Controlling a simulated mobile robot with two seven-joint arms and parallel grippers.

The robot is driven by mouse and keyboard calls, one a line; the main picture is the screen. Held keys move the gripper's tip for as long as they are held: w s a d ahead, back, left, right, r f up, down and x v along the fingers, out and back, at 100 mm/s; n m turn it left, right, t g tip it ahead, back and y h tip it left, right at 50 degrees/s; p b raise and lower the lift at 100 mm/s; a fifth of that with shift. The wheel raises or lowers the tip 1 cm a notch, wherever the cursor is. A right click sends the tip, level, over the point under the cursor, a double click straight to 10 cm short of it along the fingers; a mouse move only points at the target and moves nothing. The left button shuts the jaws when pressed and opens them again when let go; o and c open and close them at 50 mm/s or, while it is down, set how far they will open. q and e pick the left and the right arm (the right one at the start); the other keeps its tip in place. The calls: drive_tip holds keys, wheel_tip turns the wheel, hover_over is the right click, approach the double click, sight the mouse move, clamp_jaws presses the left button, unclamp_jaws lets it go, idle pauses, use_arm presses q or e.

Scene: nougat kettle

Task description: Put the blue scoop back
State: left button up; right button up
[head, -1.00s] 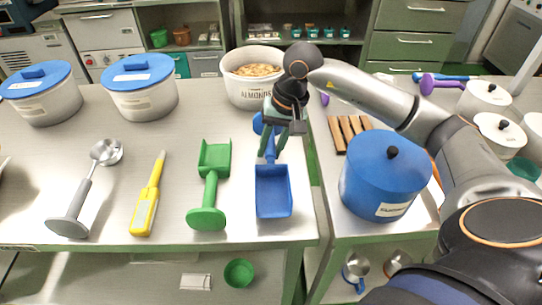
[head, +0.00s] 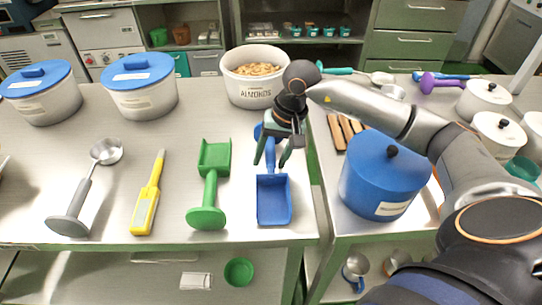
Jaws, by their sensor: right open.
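The blue scoop (head: 274,200) lies on the steel table, right of the green scoop (head: 209,185), with its pan toward the near edge. Its handle runs away from me, under my right gripper (head: 270,163). My right gripper is open, with its fingers spread on either side of the blue handle. The wrist hides part of the handle's far end. My left gripper is not in view.
A yellow thermometer-like tool (head: 148,195) and a grey-handled ladle (head: 86,188) lie to the left. The almond tub (head: 252,92) stands just behind the gripper. A blue-lidded pot (head: 381,175) stands close on the right, on another surface past a gap.

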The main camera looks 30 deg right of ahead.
drive_tip(key=shift+r, duration=0.1)
drive_tip(key=v, duration=1.2)
